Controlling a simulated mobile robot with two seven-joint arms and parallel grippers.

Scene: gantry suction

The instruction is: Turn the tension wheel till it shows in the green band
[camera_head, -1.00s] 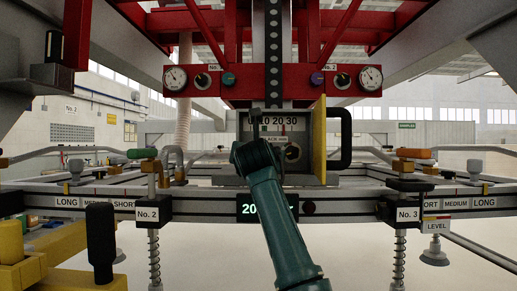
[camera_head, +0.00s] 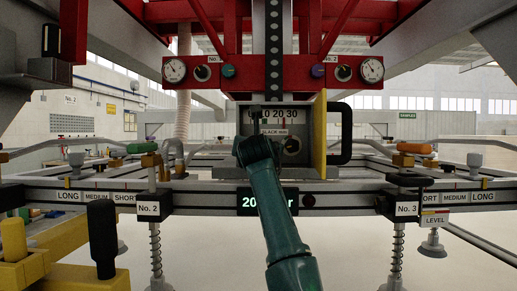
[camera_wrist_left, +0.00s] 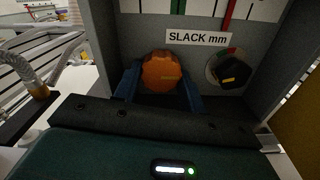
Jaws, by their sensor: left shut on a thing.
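The orange tension wheel (camera_wrist_left: 162,72) sits under the SLACK mm label (camera_wrist_left: 198,38) in a grey box. In the left wrist view, my left gripper (camera_wrist_left: 158,85) has one blue finger on each side of the wheel and is shut on it. In the head view the gripper and arm (camera_head: 258,150) hide the wheel. The white slack scale (camera_head: 282,114) shows above the label; its lower part carries a green and a red mark in the wrist view. I cannot tell the exact reading. My right gripper is not in view.
A black knob (camera_wrist_left: 230,71) on a dial with coloured sectors sits right of the wheel. A yellow door (camera_head: 319,135) with a black handle (camera_head: 340,134) stands open at the box's right side. Red beams and gauges (camera_head: 174,69) hang above.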

